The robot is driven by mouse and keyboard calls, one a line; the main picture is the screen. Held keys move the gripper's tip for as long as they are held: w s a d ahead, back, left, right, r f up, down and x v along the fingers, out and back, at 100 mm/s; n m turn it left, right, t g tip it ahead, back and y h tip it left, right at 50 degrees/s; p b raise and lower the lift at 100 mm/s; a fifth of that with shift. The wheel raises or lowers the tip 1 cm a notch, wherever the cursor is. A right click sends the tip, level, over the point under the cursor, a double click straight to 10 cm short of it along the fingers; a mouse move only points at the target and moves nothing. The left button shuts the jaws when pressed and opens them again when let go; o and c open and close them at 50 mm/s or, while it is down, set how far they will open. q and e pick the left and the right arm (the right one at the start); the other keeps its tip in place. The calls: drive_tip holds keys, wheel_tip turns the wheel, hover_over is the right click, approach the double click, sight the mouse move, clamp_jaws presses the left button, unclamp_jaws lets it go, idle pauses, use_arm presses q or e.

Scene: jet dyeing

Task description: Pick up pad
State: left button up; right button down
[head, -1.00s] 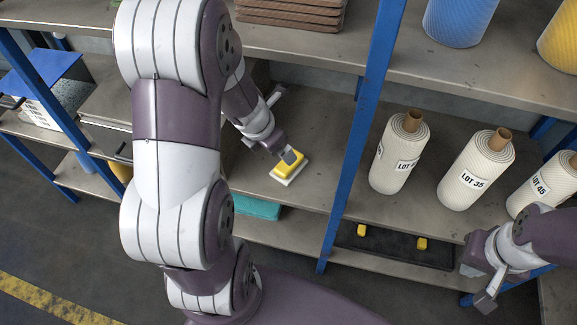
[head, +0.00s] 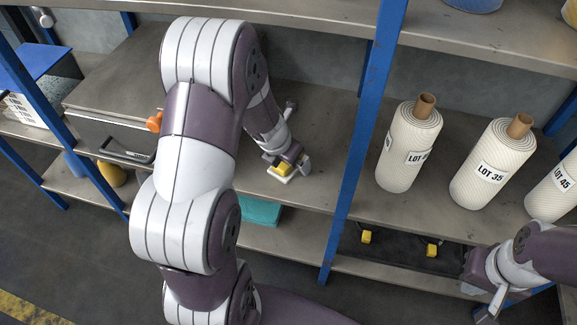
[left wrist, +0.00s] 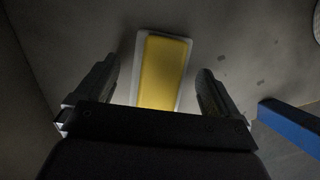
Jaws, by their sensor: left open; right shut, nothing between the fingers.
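The pad (head: 284,171) has a yellow top on a white base and rests on the grey middle shelf, left of the blue post. My left gripper (head: 291,164) is over it in the head view and partly covers it. In the left wrist view the pad (left wrist: 162,72) lies between and beyond the two open fingers (left wrist: 158,95), with a gap on each side. My right gripper (head: 487,290) is shut and empty at the lower right, in front of the shelves.
White rolls, one marked LOT 35 (head: 485,165), stand right of the blue post (head: 360,130). A grey box with a handle (head: 120,110) stands left of my left arm. A teal thing (head: 258,210) and a dark tray (head: 395,250) with yellow pieces are on the lower shelf.

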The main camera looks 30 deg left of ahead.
sight(281, 164)
idle(0.3)
use_arm(q)
drive_tip(key=c, duration=1.3)
drive_tip(key=shift+o, duration=0.2)
drive_tip(key=shift+r, duration=0.2)
wheel_tip(281, 164, up, 4)
drive_tip(key=p, duration=0.3)
drive_tip(key=shift+f, duration=0.25)
drive_tip(key=s, duration=0.1)
drive_tip(key=s+b, duration=0.1)
drive_tip(key=shift+s+a+f, duration=0.25)
drive_tip(key=shift+s+f, duration=0.05)
drive_tip(key=shift+s, duration=0.05)
drive_tip(key=s+a+b, duration=0.1)
drive_tip(key=s+a, duration=0.1)
drive_tip(key=s, duration=1.3)
drive_tip(key=shift+a+r+b, duration=0.15)
drive_tip(key=shift+b, duration=0.15)
